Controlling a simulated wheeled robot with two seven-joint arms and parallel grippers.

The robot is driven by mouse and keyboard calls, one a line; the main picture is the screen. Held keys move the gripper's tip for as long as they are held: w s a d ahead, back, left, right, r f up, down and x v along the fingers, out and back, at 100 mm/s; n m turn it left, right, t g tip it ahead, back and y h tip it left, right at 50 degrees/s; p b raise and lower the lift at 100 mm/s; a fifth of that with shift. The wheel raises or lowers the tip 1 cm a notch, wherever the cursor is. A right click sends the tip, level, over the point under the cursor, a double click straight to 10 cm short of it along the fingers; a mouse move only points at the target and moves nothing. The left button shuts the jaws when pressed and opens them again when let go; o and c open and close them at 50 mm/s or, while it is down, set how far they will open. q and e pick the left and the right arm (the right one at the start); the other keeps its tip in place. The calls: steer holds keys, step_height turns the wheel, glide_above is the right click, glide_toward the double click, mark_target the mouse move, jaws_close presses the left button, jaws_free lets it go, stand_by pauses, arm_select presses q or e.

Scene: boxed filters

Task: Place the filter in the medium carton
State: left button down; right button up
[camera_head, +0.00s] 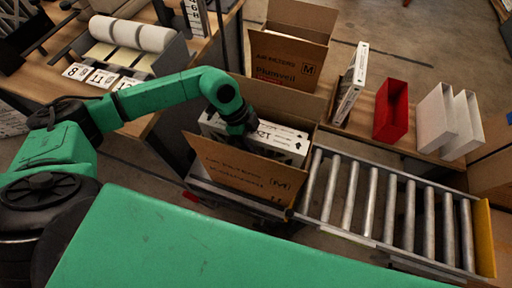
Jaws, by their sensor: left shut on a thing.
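An open brown carton (240,172) stands at the left end of the roller conveyor, its flaps spread. A white boxed filter with black print (284,142) is inside its opening, with its printed edge up. My left gripper (243,128) reaches down into this carton from the left and is shut on the filter; its fingertips are largely hidden. I cannot tell whether the filter touches the carton's bottom. A second open carton, marked M (286,62), stands behind it. My right gripper is not in view.
Another white boxed filter (351,84) stands upright on the wooden bench, beside a red holder (391,110) and white holders (437,116). The roller conveyor (385,205) is empty. A table with white rolls (132,33) and number cards (90,75) is at the left.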

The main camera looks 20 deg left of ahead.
arm_select(q)
step_height(320, 180, down, 4)
steer(key=shift+f, duration=0.15)
